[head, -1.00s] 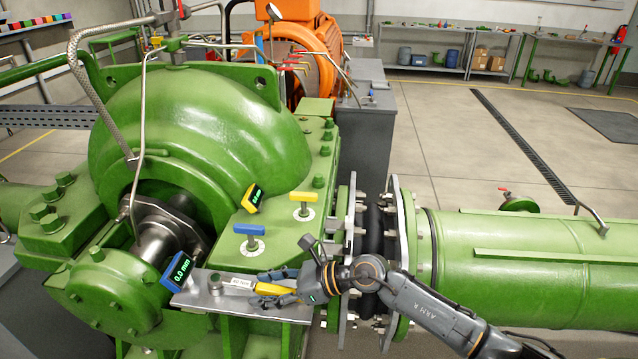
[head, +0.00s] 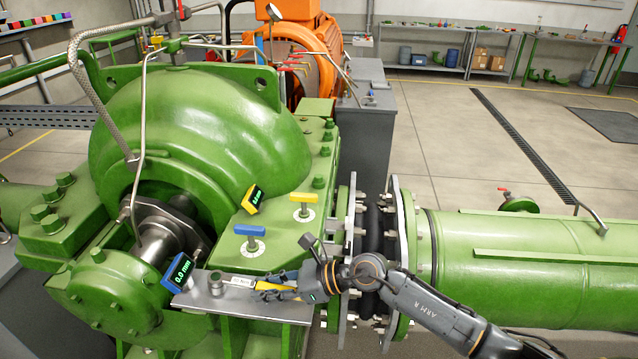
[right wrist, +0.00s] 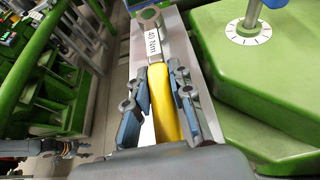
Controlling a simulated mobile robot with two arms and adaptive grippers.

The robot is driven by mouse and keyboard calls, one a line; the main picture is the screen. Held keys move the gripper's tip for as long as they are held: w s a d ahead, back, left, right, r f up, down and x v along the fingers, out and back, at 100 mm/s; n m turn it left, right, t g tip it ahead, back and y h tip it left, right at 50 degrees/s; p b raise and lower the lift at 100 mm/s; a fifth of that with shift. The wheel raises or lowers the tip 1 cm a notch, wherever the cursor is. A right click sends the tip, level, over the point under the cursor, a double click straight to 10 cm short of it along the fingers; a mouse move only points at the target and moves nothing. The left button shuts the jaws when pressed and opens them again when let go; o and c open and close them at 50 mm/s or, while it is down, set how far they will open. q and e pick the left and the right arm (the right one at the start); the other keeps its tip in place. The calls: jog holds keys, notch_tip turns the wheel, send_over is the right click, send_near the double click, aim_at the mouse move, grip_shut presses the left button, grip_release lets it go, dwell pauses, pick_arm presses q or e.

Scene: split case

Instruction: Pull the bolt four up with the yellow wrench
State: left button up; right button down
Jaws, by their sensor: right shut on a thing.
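The yellow wrench (head: 268,286) lies along a grey metal shelf plate (head: 200,299) at the pump's front. In the right wrist view its yellow handle (right wrist: 164,105) runs between my right gripper's fingers (right wrist: 165,78), with a white "40 Nm" label and a round grey head at the far end. My right gripper (head: 276,285) is shut on the handle, low over the plate. Green bolts (head: 320,165) line the pump's flange; I cannot tell which is bolt four. A dark gripper, seemingly my left (right wrist: 80,150), shows small in the right wrist view; its jaws are unclear.
A blue T-handle (head: 250,235) and a yellow T-handle (head: 304,203) stand on dials just behind the plate. A blue display (head: 180,271) reads 0.0 mm at the plate's left end. A yellow display (head: 253,199) stands farther back. The flanged pipe (head: 540,265) lies right.

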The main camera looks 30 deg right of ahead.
aim_at(267, 285)
jog(key=shift+r+p, duration=1.85)
jog(key=shift+r, duration=0.95)
